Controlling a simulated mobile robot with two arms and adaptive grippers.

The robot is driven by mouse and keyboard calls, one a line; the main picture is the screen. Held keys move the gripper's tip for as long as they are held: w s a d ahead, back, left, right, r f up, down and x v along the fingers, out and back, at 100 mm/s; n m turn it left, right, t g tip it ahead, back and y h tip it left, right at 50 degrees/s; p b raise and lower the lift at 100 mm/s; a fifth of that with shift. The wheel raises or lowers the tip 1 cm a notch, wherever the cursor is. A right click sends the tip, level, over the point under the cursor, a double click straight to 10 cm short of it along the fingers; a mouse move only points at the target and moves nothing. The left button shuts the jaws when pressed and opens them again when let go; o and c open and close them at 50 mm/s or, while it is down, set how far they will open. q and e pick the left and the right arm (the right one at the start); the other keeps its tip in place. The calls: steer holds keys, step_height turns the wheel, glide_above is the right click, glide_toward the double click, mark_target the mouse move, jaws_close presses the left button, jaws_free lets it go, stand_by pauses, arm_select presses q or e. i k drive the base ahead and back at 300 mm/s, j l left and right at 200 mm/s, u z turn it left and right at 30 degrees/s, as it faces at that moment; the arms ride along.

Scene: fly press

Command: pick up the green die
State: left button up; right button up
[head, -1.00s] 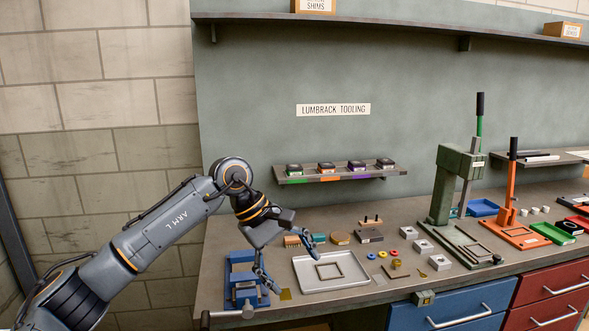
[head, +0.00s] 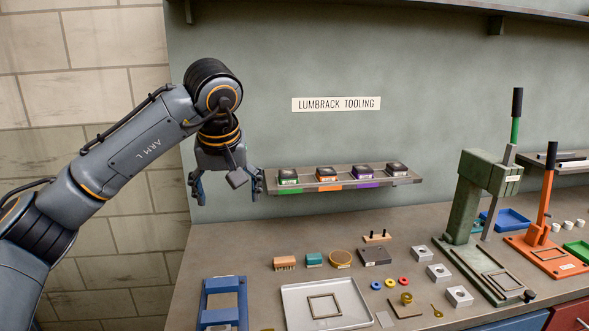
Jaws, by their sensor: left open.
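The green die (head: 289,177) is a dark block with a green lower band. It sits at the left end of the small wall shelf (head: 345,179), above a green label strip. My left gripper (head: 227,196) is open and empty, pointing down just left of the shelf's left end. Its right finger is close to the green die in the picture; I cannot tell whether they touch. My right gripper is not in view.
Dies with orange (head: 327,175), purple (head: 363,173) and dark (head: 397,171) bands stand in a row beside the green one. Below are a metal tray (head: 355,318), a blue vise (head: 222,288) and small parts. A green press (head: 462,205) stands at right.

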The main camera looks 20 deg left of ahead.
mark_target(287, 175)
steer(key=i, duration=1.3)
